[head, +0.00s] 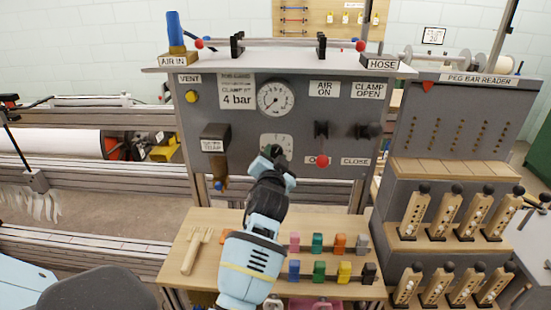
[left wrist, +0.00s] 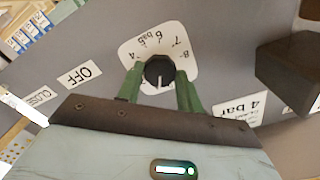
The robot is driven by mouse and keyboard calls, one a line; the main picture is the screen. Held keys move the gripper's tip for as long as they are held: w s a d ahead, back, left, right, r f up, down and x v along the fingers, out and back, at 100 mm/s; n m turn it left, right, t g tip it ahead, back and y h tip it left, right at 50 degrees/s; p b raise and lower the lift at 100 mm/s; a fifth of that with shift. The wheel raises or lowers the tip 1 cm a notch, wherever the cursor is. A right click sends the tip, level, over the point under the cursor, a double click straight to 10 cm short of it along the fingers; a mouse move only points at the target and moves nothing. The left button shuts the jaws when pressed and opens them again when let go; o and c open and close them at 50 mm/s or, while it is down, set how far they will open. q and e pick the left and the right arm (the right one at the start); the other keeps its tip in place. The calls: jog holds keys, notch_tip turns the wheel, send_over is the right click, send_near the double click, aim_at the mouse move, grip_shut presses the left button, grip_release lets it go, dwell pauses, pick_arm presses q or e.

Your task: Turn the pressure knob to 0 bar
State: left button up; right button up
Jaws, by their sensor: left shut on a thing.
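The pressure knob (left wrist: 159,71) is a round black knob on a white numbered dial plate (left wrist: 150,42) in the left wrist view. The plate's figures appear upside down there, and a white mark on the knob points down the picture, towards my gripper's body. My left gripper (left wrist: 158,86) has its green fingers closed on the knob, one on each side. In the head view my left gripper (head: 276,153) reaches up to the dial plate (head: 283,140) and mostly hides the knob. My right gripper is in neither view.
A round gauge (head: 275,97) sits above the knob, beside a "4 bar" card (head: 237,98); its needle is too small to read. A red-balled lever (head: 322,160) is close on the right. A wooden shelf (head: 205,222) with coloured blocks lies below.

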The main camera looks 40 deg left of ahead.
pick_arm(q)
jog(key=n, duration=0.3)
jog(key=shift+n, duration=0.4)
jog(key=shift+r+n, duration=0.1)
jog(key=shift+n, duration=0.5)
jog(key=o, duration=1)
